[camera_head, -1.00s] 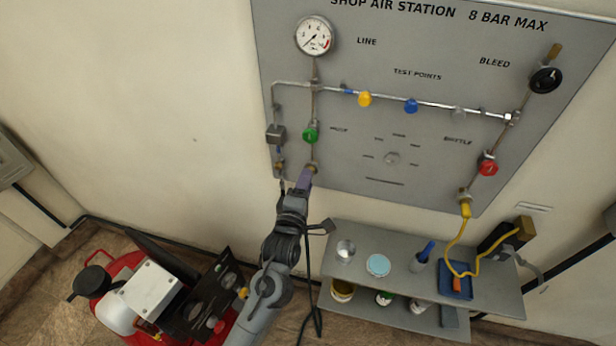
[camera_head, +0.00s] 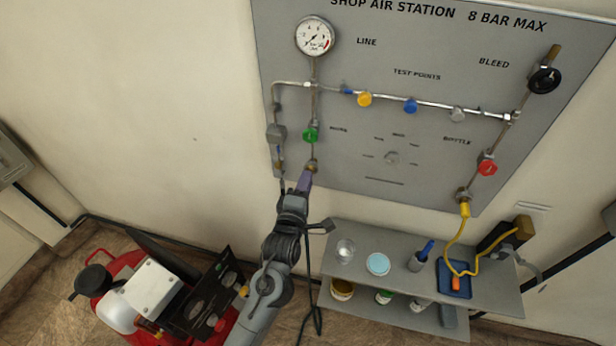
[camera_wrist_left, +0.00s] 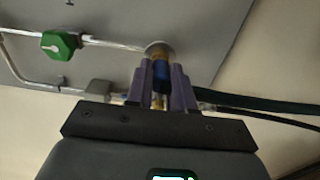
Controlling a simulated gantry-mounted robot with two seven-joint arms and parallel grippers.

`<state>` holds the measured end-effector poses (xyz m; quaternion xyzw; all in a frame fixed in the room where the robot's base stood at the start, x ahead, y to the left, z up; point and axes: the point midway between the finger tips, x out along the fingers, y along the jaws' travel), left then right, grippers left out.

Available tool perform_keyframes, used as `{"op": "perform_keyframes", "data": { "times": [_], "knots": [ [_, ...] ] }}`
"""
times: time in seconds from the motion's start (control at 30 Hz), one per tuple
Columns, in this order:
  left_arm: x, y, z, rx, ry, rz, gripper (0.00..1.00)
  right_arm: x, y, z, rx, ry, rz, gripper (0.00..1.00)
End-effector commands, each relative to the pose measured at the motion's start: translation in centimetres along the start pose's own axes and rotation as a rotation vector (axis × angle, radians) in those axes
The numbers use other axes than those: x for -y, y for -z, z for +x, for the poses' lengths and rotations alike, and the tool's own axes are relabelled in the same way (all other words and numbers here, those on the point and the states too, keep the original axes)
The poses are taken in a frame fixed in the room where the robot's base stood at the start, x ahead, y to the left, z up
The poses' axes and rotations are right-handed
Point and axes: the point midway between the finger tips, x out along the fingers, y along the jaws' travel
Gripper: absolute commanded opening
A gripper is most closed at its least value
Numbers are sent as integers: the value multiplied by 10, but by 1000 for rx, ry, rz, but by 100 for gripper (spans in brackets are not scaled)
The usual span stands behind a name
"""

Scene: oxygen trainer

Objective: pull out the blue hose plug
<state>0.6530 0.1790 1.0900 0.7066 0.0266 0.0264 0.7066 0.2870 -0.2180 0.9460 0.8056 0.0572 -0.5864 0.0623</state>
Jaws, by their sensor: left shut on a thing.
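The blue hose plug (camera_wrist_left: 161,72) shows between the purple fingers in the left wrist view, just below a brass fitting under the panel's pipe. My left gripper (camera_wrist_left: 163,80) is shut on the plug, with one finger on each side. In the head view my left gripper (camera_head: 305,180) reaches up to the brass fitting (camera_head: 311,167) below the green valve (camera_head: 310,135), and its fingers hide the plug. The plug appears still lined up with the fitting; I cannot tell how deep it sits. My right gripper is not in view.
The grey panel (camera_head: 350,200) carries a gauge (camera_head: 314,37), pipes and coloured knobs. A shelf (camera_head: 335,267) with cups and a blue tray stands to the right. A red compressor (camera_head: 110,260) stands at lower left. A dark hose (camera_head: 309,270) hangs beside my arm.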

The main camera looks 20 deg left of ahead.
Motion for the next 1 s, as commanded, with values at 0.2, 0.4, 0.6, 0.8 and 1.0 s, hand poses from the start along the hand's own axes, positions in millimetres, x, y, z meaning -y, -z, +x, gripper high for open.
{"op": "perform_keyframes", "data": {
  "times": [0.2, 0.4, 0.6, 0.8, 1.0],
  "knots": [
    [-1, 0, -4, 0, -1, 0, 0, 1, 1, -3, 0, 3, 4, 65],
    [-1, 0, -12, 1, 0, 0, 0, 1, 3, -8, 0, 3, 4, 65],
    [-1, 0, -20, 0, 0, 0, 0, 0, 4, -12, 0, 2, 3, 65],
    [-1, 0, -28, 0, -1, 0, 0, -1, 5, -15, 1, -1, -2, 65],
    [-1, 0, -36, 0, -1, -1, 0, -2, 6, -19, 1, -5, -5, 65]
  ]
}}
